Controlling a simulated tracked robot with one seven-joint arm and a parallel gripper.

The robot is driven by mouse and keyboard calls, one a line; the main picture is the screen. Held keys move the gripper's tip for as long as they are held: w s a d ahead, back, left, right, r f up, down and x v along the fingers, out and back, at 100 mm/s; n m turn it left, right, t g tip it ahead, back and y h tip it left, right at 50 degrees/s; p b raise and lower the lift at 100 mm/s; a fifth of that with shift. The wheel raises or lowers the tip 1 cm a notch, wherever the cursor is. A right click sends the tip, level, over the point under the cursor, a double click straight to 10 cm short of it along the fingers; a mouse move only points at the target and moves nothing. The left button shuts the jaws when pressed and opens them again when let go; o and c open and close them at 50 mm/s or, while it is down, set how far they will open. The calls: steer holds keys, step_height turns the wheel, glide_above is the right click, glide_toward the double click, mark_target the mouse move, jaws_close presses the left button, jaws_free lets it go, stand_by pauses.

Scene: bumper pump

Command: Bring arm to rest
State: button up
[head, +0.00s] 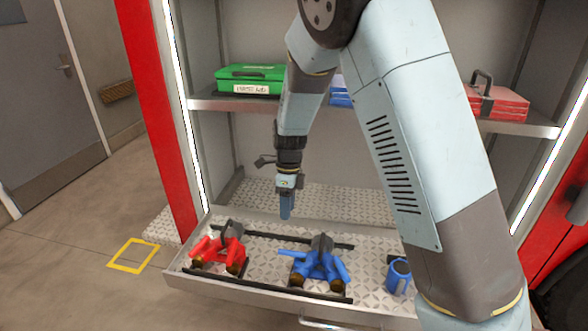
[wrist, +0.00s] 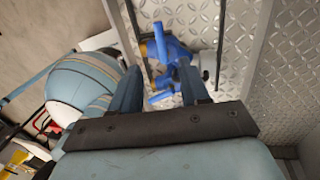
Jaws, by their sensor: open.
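My gripper (head: 285,205) hangs pointing down over the pulled-out drawer, above and a little left of a blue pump-like fitting (head: 320,264). In the wrist view my gripper (wrist: 158,92) has its two fingers spread apart with nothing held between them. The blue fitting (wrist: 176,52) shows beyond the fingertips in that view, apart from them. My arm is bent and raised in front of the shelves.
The drawer (head: 190,280) also holds a red fitting (head: 222,247) at left and a blue mug-like part (head: 399,277) at right. A green case (head: 250,79) and a red toolbox (head: 497,103) stand on the shelf (head: 215,103) above. A yellow floor square (head: 133,255) lies left.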

steer(key=s+d+r+n+t+y, duration=0.1)
steer(key=s+d+r+n+t, duration=0.15)
steer(key=d+r+n, duration=0.45)
steer(key=s+d+r+n+t+y, duration=0.15)
steer(key=s+d+r, duration=0.25)
steer(key=d+r, duration=0.65)
steer(key=s+d+r+n+t+h, duration=0.1)
steer(key=s+d+r+n, duration=0.3)
steer(key=s, duration=0.4)
steer(key=s+d+r+n+t+h, duration=0.1)
steer(key=s+d+r+n+t, duration=0.2)
steer(key=s+d+r+n, duration=0.2)
steer(key=s+d+n, duration=0.2)
steer(key=s, duration=0.2)
steer(key=shift+r+h, duration=0.3)
steer(key=shift+h, duration=0.05)
